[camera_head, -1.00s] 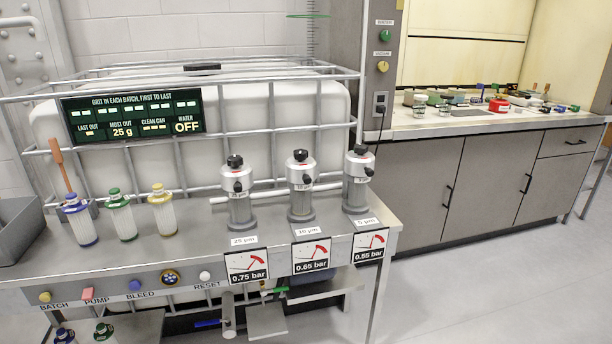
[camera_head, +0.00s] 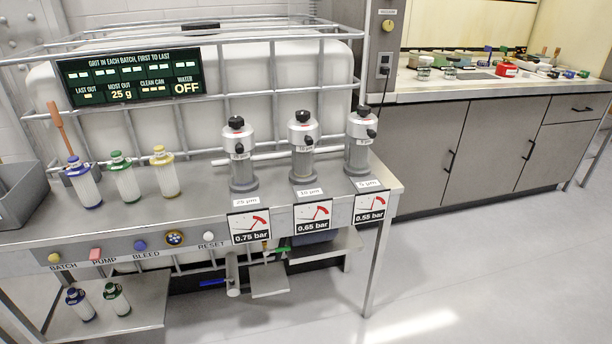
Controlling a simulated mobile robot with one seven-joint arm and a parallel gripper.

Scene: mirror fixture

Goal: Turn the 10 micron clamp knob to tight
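The 10 micron filter housing (camera_head: 304,155) stands upright on the metal bench, in the middle of a row of three. I cannot tell from here how tight the clamp is. My gripper is not in view.
The 25 µm housing (camera_head: 241,160) stands to the left and the 5 µm housing (camera_head: 359,145) to the right. A caged white tank (camera_head: 200,115) is behind. Floor (camera_head: 480,260) at right is clear.

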